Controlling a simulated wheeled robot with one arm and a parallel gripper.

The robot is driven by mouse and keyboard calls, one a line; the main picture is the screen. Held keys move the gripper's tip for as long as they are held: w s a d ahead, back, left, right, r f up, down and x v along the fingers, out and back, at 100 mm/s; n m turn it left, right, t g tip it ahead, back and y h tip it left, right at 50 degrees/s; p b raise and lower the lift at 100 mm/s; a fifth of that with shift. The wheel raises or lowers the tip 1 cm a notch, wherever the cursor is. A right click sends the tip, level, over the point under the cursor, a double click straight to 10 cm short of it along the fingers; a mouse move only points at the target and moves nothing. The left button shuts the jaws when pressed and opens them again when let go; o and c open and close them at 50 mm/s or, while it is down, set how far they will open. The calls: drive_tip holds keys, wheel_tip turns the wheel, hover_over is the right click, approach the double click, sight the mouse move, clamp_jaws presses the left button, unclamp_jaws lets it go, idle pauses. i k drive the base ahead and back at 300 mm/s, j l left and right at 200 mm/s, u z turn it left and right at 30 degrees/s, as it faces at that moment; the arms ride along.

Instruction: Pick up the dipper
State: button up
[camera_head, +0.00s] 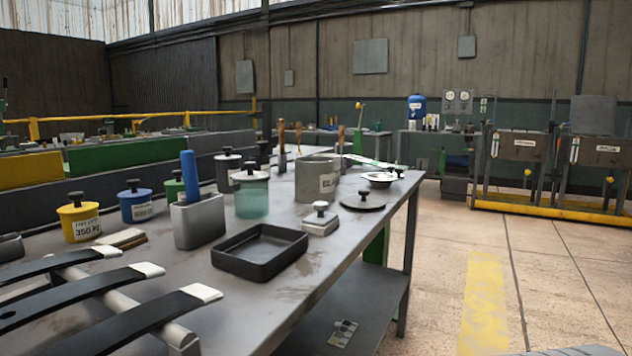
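A shallow round metal bowl (380,179) lies near the far right edge of the grey workbench (325,262). It looks most like the dipper, but it is small here and I cannot be sure. A long pale strip (368,161) lies just behind it; I cannot tell whether this is its handle. My gripper is not in view.
A grey pot (317,180), a lidded green glass jar (251,194), a flat round lid (362,200), a small knobbed block (320,220) and a black tray (260,251) crowd the bench. Dark leaf springs (75,300) lie front left. The floor (565,270) right is largely clear.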

sight(341, 128)
drive_tip(key=u, duration=0.35)
drive_tip(key=i+l+u, duration=0.2)
drive_tip(key=u, duration=0.2)
drive_tip(key=i+l+u, duration=0.15)
drive_tip(key=l+u, duration=0.3)
drive_tip(key=i+l+u, duration=0.15)
drive_tip(key=l+u, duration=0.25)
drive_tip(key=j, duration=0.1)
